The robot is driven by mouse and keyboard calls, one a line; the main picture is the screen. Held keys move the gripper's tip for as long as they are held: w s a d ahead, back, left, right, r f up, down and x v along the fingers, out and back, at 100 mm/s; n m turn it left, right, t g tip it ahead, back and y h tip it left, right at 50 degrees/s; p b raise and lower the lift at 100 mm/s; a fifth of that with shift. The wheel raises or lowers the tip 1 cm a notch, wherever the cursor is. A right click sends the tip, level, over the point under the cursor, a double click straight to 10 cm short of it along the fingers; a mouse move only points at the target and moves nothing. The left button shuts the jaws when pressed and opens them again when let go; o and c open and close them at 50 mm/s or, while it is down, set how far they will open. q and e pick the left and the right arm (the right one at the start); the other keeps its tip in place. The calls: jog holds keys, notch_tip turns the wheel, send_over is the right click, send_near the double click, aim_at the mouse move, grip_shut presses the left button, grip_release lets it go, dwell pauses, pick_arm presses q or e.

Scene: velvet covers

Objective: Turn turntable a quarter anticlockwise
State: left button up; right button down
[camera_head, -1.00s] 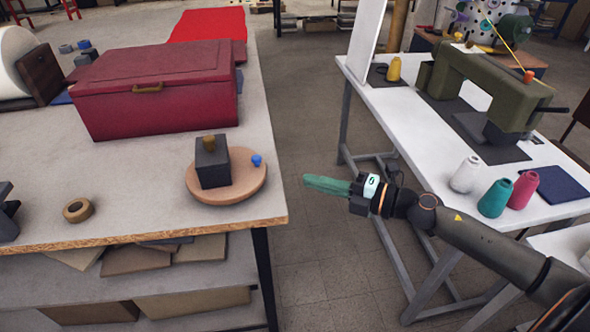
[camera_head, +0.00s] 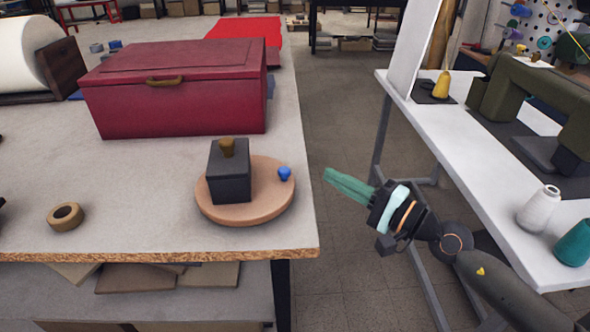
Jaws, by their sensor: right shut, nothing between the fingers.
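The turntable (camera_head: 222,212) is a round, pinkish-tan disc near the front right corner of the workbench. A dark grey box (camera_head: 229,180) with a brown knob on top stands on its left part. A small blue knob (camera_head: 285,174) sits at its right rim. My right gripper (camera_head: 332,175), with green fingers, is shut and empty. It is in the air over the aisle, to the right of the turntable and beyond the bench edge, apart from the blue knob. My left gripper is out of view.
A red chest (camera_head: 180,100) stands on the bench behind the turntable. A brown tape roll (camera_head: 66,216) lies to the left. A white table (camera_head: 470,160) on the right bears a sewing machine and thread cones. Bare bench surrounds the turntable's front and left.

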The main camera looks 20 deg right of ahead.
jog(key=w+a+n+p, duration=0.1)
jog(key=w, duration=0.2)
jog(key=w+a+r+n+p, duration=0.1)
jog(key=w+a, duration=0.1)
jog(key=w, duration=0.1)
jog(key=w+a+n+p, duration=0.1)
jog(key=w+a, duration=0.1)
jog(key=w, duration=0.1)
jog(key=shift+w+r, duration=0.15)
jog(key=shift+s+a+f+p, duration=0.15)
jog(key=shift+s+a+p, duration=0.1)
jog(key=shift+s, duration=0.4)
jog(key=shift+s+a+f+p, duration=0.15)
jog(key=shift+s+p, duration=0.1)
jog(key=shift+s, duration=0.35)
jog(key=shift+s+a+f, duration=0.1)
jog(key=shift+s+a, duration=0.15)
jog(key=shift+s, duration=0.35)
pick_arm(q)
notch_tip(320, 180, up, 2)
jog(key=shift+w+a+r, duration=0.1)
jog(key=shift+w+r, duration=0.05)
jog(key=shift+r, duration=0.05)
